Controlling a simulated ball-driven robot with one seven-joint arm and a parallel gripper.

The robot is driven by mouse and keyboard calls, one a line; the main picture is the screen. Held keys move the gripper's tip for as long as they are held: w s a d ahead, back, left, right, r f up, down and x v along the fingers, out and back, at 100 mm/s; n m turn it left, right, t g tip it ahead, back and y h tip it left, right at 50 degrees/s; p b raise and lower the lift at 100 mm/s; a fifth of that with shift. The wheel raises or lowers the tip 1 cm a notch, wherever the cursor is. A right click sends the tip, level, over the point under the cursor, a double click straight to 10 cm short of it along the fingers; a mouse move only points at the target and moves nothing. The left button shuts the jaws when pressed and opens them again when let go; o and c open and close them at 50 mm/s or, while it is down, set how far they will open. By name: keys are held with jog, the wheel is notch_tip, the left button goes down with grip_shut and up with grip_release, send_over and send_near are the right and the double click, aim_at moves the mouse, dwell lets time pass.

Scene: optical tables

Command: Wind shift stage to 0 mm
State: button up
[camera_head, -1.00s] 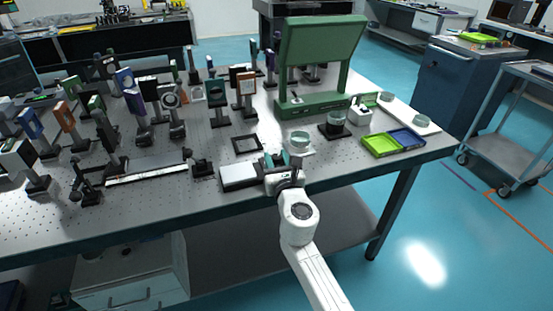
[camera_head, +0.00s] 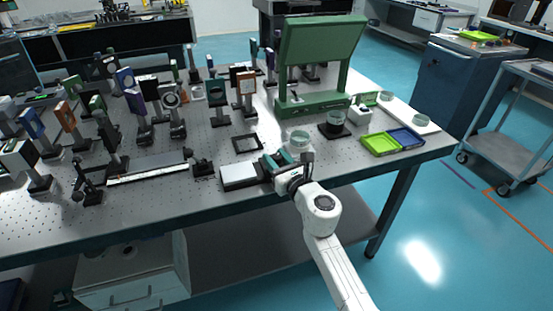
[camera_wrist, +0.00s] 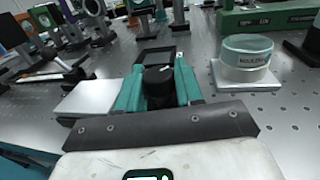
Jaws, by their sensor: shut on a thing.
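The shift stage (camera_head: 240,176) lies near the front edge of the optical table, a flat block with a pale top plate. In the wrist view its pale plate (camera_wrist: 92,97) shows left of my fingers. My gripper (camera_head: 283,159) is at the stage's right end. In the wrist view, the teal fingers of my gripper (camera_wrist: 160,92) are shut on a round black knob (camera_wrist: 158,78), one on each side. A small white mark shows on the knob's top. No scale reading is legible. In the head view my gripper hides the knob.
A glass dish (camera_head: 298,140) on a white pad stands close behind my gripper, and in the wrist view (camera_wrist: 246,52) to its right. A black square frame (camera_head: 246,144) lies behind the stage. Green and blue trays (camera_head: 380,145) are farther right.

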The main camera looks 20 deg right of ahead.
jog(key=n+g+y, duration=0.1)
jog(key=n+y, duration=0.1)
jog(key=y, duration=0.1)
jog(key=shift+d+f+b, duration=0.1)
jog(key=shift+d+b, duration=0.05)
jog(key=shift+b, duration=0.25)
jog(key=n+g+y+b, duration=0.1)
jog(key=n+y, duration=0.1)
jog(key=shift+f+y+b, duration=0.2)
jog(key=shift+y+b, duration=0.2)
jog(key=n+g+y+b, duration=0.2)
jog(key=y+b, duration=0.1)
jog(key=b, duration=0.1)
jog(key=shift+n+g+y+b, duration=0.3)
jog(key=shift+n+g, duration=0.1)
jog(key=shift+r+n+g+y+b, duration=0.1)
jog(key=shift+n+g+y+b, duration=0.45)
jog(key=shift+b, duration=0.65)
jog(key=shift+r+n+g+y+b, duration=0.2)
jog(key=shift+n+g+y+b, duration=0.05)
jog(key=shift+g+b, duration=0.2)
jog(key=o, duration=0.9)
jog(key=shift+a, duration=0.2)
jog(key=shift+d, duration=0.1)
